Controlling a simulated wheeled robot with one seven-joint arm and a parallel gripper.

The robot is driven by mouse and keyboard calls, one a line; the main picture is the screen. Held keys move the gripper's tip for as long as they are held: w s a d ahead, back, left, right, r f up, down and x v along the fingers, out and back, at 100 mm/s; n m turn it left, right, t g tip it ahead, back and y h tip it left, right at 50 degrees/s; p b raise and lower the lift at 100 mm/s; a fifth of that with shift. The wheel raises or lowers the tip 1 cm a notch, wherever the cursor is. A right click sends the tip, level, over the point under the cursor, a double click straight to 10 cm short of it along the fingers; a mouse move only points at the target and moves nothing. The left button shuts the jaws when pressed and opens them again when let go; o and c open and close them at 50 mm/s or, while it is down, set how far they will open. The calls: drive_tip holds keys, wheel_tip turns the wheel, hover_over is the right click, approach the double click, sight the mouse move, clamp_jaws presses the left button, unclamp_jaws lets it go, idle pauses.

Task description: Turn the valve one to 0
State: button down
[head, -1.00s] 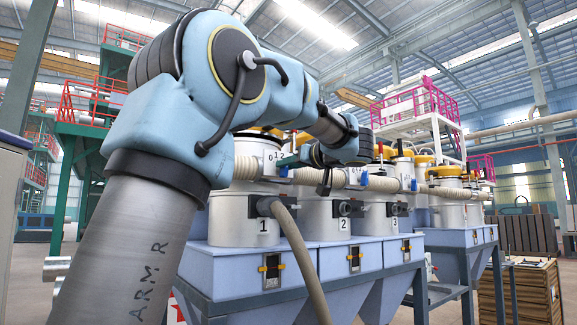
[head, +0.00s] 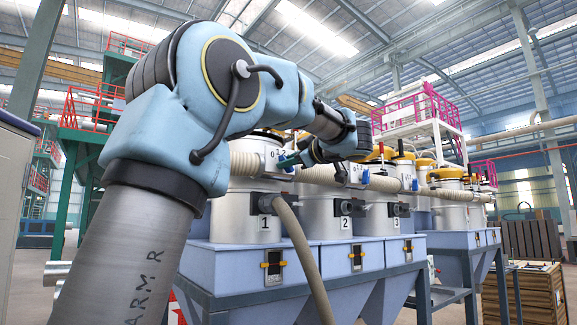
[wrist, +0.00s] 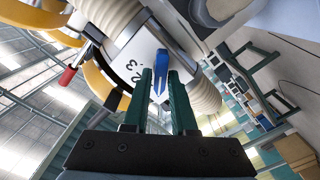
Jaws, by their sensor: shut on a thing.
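Valve one has a blue handle (wrist: 160,77) in front of a white dial plate (wrist: 134,68) with the digits 2 and 3 readable in the wrist view. My gripper (wrist: 163,80) has green fingers on both sides of the blue handle and is shut on it. In the head view my gripper (head: 287,163) is at the pipe fitting above the hopper labelled 1 (head: 265,229). Part of the dial, with a 0, shows beside it. The handle is mostly hidden there by the fingers, and its exact setting cannot be read.
Hoppers labelled 2 (head: 345,223) and 3 (head: 396,220) stand to the right with similar blue valve handles (head: 365,178). A beige hose (head: 302,250) hangs in front of the hoppers. In the wrist view a red-tipped lever (wrist: 67,77) and ribbed pipes (wrist: 203,95) are close to the fingers.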

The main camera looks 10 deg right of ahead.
drive_tip(key=shift+n, duration=0.5)
drive_tip(key=c, duration=0.8)
unclamp_jaws()
drive_tip(key=shift+c, duration=0.2)
drive_tip(key=shift+s, duration=0.1)
drive_tip(key=b+v, duration=0.3)
drive_tip(key=v, duration=0.7)
drive_tip(key=shift+s+d, duration=0.2)
drive_tip(key=shift+s, duration=0.1)
